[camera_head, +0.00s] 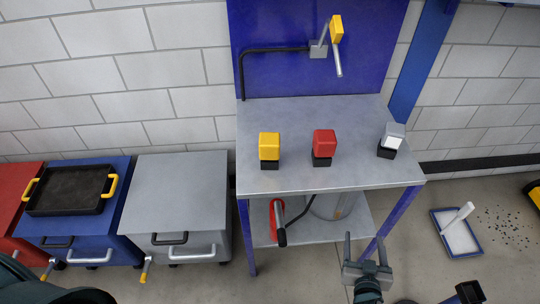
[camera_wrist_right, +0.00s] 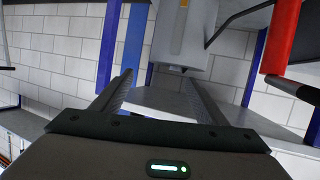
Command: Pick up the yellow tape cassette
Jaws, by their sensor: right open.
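The yellow tape cassette (camera_head: 269,146) is a yellow block with a black lower part. It stands upright on the left part of the grey workbench top (camera_head: 330,180). My right gripper (camera_head: 365,240) is open and empty, in front of the workbench and to the right of the cassette, apart from it. In the right wrist view, its two fingers (camera_wrist_right: 157,80) are spread with nothing between them, and the cassette is not seen there. My left gripper is not in view.
A red block (camera_head: 324,142) and a silver block (camera_head: 392,136) stand right of the cassette. A bent arm with a yellow handle (camera_head: 336,28) is on the blue back panel. A lower shelf holds a red cylinder (camera_head: 277,218). Grey (camera_head: 178,185) and blue cabinets stand left.

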